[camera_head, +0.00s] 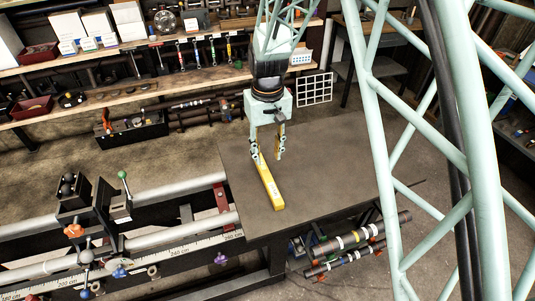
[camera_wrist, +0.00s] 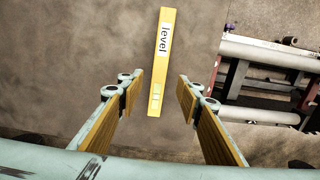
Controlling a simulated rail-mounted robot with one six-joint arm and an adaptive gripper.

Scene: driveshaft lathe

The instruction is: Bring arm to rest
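My gripper (camera_head: 267,156) hangs pointing down over the dark table (camera_head: 335,165) in the head view. A yellow level (camera_head: 270,190) lies on the table just in front of the fingers. In the wrist view the level (camera_wrist: 162,60), marked "level", lies beyond the fingertips, its near end close to the gap between them.
A lathe bed with a ruler scale (camera_head: 150,253) and clamps (camera_head: 90,205) stands at the left. Shelves (camera_head: 150,60) with tools and boxes run along the back wall. Shafts (camera_head: 350,245) lie low beside the table. The table's right part is clear.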

